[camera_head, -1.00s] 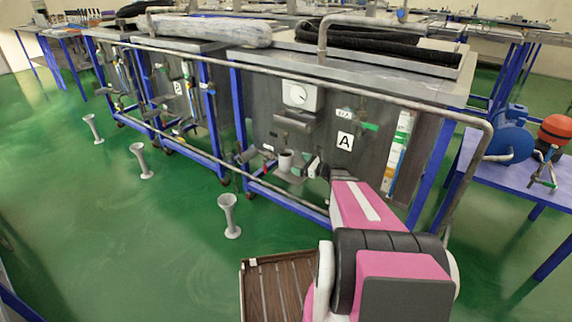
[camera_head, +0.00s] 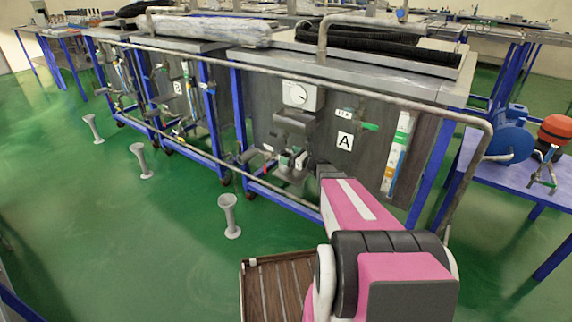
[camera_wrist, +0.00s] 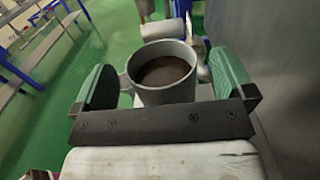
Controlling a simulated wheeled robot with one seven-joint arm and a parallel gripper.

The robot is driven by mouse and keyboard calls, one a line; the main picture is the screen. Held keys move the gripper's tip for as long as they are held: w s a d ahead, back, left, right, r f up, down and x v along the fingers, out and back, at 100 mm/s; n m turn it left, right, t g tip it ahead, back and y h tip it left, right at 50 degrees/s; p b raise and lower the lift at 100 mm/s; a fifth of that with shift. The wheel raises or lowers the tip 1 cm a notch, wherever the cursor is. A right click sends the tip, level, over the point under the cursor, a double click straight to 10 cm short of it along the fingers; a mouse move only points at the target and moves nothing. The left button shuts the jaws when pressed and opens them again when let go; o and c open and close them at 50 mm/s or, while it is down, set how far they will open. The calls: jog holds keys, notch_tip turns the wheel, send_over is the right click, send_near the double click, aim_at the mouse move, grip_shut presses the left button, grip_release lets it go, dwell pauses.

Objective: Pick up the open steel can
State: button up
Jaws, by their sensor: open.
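The steel can (camera_wrist: 160,77) is a grey, round, open-topped vessel with a dark brown inside. A small loop like a handle shows on its left side. In the wrist view it is upright between the two green pads of my gripper (camera_wrist: 164,76). The gripper is open, with a gap on each side of the can, the right one wider at the rim.
A long pipe rail (camera_head: 400,103) runs along the bench front. Grey flared stands (camera_head: 229,216) are on the open green floor to the left.

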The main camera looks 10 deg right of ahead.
jog(key=x, duration=0.2)
jog(key=shift+w+a, duration=0.2)
jog(key=shift+w, duration=0.05)
jog(key=shift+c, duration=0.3)
jog(key=c, duration=1.3)
jog(key=shift+r, duration=0.1)
